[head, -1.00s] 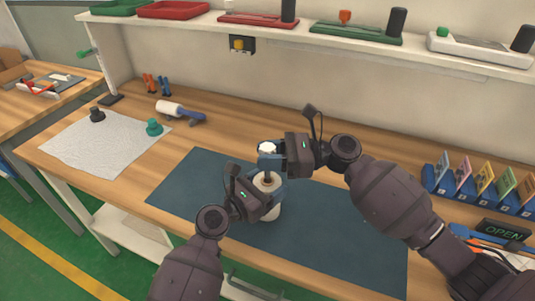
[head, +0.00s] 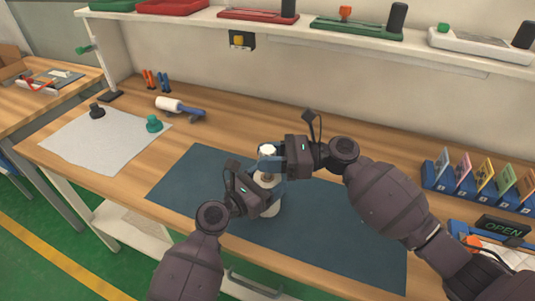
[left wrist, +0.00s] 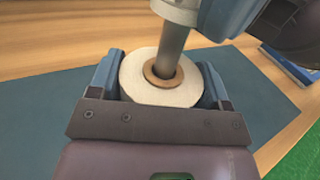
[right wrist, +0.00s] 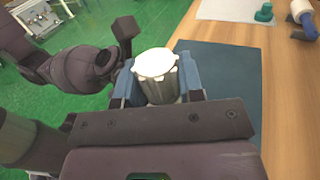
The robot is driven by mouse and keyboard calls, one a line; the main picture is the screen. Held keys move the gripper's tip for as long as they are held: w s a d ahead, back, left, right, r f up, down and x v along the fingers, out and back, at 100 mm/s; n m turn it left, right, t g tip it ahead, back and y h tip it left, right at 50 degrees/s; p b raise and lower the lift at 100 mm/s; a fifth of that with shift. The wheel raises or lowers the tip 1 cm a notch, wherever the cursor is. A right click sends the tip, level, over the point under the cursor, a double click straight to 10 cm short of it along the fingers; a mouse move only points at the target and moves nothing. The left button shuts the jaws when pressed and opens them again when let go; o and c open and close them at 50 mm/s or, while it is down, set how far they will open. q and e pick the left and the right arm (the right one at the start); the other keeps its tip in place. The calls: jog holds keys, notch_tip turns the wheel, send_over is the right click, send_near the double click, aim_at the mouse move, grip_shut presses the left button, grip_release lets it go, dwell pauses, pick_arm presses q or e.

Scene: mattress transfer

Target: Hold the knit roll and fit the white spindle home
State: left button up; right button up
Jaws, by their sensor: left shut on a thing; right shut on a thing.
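The knit roll (head: 271,208) stands upright on the dark mat, a pale cylinder with a brown core. My left gripper (head: 268,189) is shut around it. In the left wrist view the roll's top ring (left wrist: 133,78) sits between the blue fingers (left wrist: 160,80). The white spindle (head: 267,150) is upright above the roll, with my right gripper (head: 271,161) shut on it. Its grey shaft (left wrist: 173,47) reaches down into the core's hole; how deep is hidden. In the right wrist view the spindle's white cap (right wrist: 155,62) shows between my right fingers (right wrist: 160,80).
The dark mat (head: 330,235) is clear to the right. A white lint-type roller (head: 172,105) lies behind. Blue card holders (head: 475,190) stand right; a shelf (head: 320,38) runs above.

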jog(key=shift+f, duration=0.8)
jog(key=shift+r, duration=0.15)
jog(key=shift+r, duration=1.15)
dwell(0.6)
jog(key=shift+f, duration=1.25)
dwell(0.5)
jog(key=o, duration=1.1)
jog(key=shift+f, duration=0.1)
jog(key=d, duration=1.2)
jog(key=shift+w, duration=0.15)
